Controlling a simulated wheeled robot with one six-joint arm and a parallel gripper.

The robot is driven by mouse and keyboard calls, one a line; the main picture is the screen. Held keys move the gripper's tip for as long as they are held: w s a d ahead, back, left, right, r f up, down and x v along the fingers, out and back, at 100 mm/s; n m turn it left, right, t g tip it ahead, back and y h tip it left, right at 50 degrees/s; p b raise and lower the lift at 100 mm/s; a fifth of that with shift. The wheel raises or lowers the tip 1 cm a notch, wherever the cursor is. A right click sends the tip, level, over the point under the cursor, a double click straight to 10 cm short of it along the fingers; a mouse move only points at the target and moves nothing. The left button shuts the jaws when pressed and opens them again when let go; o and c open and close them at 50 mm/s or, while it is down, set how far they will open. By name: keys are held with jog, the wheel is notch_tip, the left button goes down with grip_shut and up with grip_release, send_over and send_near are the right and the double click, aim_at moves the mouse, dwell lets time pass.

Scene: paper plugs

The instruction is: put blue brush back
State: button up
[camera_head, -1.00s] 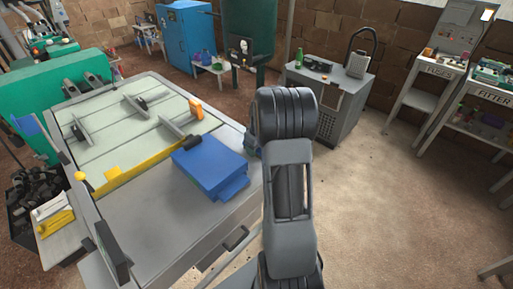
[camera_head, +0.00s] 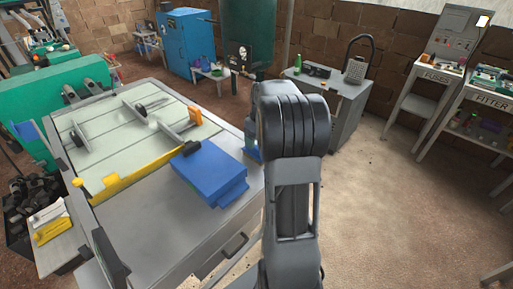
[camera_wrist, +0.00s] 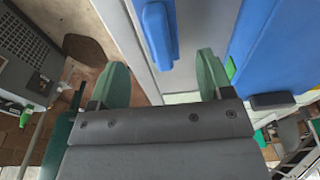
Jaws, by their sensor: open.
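A blue piece that looks like the brush (camera_wrist: 158,35) lies on the grey table edge in the wrist view, ahead of my fingers and sideways between their lines. In the head view, a small blue part of it (camera_head: 250,150) shows at the table's right edge, partly behind my arm. My gripper (camera_wrist: 163,77) is open, with green fingers spread and nothing between the tips. It is hidden behind my arm in the head view.
A large blue block (camera_head: 208,170) sits on the grey machine table (camera_head: 165,220), left of the brush. It also fills the wrist view's upper right (camera_wrist: 275,45). A yellow bar (camera_head: 135,177) crosses the table. A grey cabinet (camera_head: 345,108) stands beyond; open floor lies right.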

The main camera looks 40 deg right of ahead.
jog(key=r, duration=0.3)
jog(key=shift+s, duration=0.2)
jog(key=s+a+r+t, duration=0.1)
jog(key=s+a+r, duration=0.15)
jog(key=a, duration=0.55)
jog(key=s+a+r, duration=0.2)
jog(key=s+a, duration=0.2)
jog(key=a, duration=0.3)
jog(key=s+a+f+m+t, duration=0.1)
jog(key=s+a+f+m, duration=0.1)
jog(key=s+a, duration=0.6)
jog(key=shift+s+a+f+t, duration=0.25)
jog(key=shift+s+f+t, duration=0.15)
jog(key=shift+s, duration=0.45)
